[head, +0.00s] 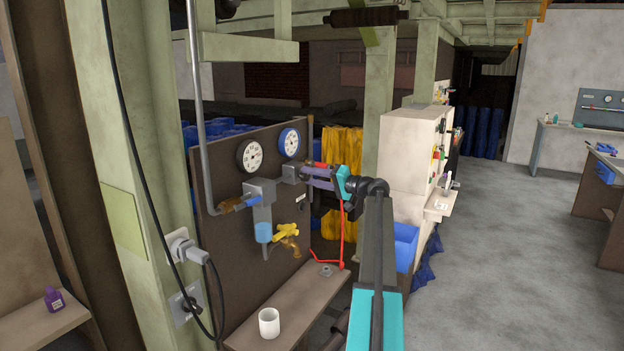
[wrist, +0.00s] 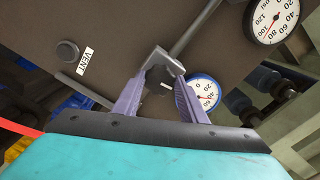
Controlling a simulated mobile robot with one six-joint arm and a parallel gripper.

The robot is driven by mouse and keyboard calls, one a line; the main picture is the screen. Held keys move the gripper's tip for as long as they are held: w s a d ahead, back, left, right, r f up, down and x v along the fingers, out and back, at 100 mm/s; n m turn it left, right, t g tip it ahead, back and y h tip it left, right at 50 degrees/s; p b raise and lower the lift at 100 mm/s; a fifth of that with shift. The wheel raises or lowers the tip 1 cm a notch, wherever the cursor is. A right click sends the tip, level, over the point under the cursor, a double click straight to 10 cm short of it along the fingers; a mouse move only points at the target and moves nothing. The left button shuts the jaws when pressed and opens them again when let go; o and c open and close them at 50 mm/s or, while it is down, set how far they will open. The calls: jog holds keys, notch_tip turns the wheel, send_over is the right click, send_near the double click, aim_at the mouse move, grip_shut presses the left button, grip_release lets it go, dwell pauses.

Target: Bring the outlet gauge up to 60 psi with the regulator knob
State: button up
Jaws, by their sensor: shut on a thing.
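My gripper (head: 308,176) reaches the brown panel from the right, beside a grey block (head: 292,172) under the gauges. In the wrist view its two purple fingers (wrist: 160,88) close on the dark regulator knob (wrist: 158,76) in front of a grey angular block. The fingers partly cover the knob. A blue-rimmed gauge (head: 289,142) and a dark-rimmed gauge (head: 249,156) hang at the panel's top. The blue-rimmed one is partly behind a finger in the wrist view (wrist: 207,92); its needle is too small to read. I cannot tell which is the outlet gauge.
A grey regulator body (head: 261,192) with a blue bowl (head: 263,232) and a yellow valve handle (head: 286,232) are left of my arm. A red line (head: 343,235) hangs nearby. A white cup (head: 269,322) stands on the shelf below. The floor at right is open.

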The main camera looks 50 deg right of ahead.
jog(key=o, duration=1.1)
jog(key=shift+c, duration=0.2)
jog(key=shift+s, duration=0.1)
jog(key=b+v, duration=0.3)
jog(key=v, duration=1)
jog(key=shift+s, duration=0.4)
jog(key=shift+d, duration=0.1)
